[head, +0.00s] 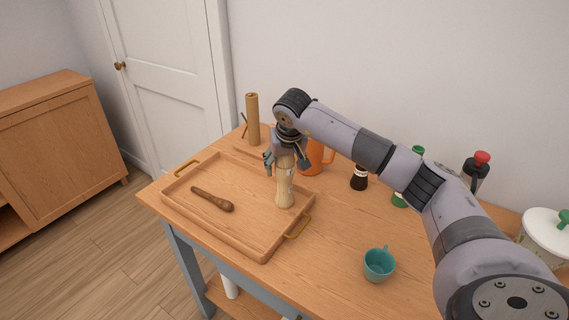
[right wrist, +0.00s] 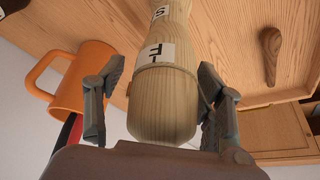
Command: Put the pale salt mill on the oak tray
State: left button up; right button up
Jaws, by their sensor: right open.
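The pale salt mill (head: 285,188) stands upright on the oak tray (head: 235,238), inside its right end near the rim. My right gripper (head: 287,162) is above the tray, open, with its fingers on either side of the mill's upper part. In the right wrist view the mill (right wrist: 162,100), with a lettered white label, lies between the spread fingers of my right gripper (right wrist: 155,105). Gaps show beside the mill there. My left gripper is not in view.
A dark wooden utensil (head: 212,199) lies on the tray's left part. An orange mug (head: 316,158) and a dark bottle (head: 359,178) stand behind the tray. A teal cup (head: 379,264) stands at front right. A paper-roll-like cylinder (head: 253,118) stands at the back left.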

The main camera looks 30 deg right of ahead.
jog(key=shift+r, duration=0.1)
jog(key=b+v, duration=0.1)
jog(key=v, duration=1.1)
jog(key=shift+b, duration=0.4)
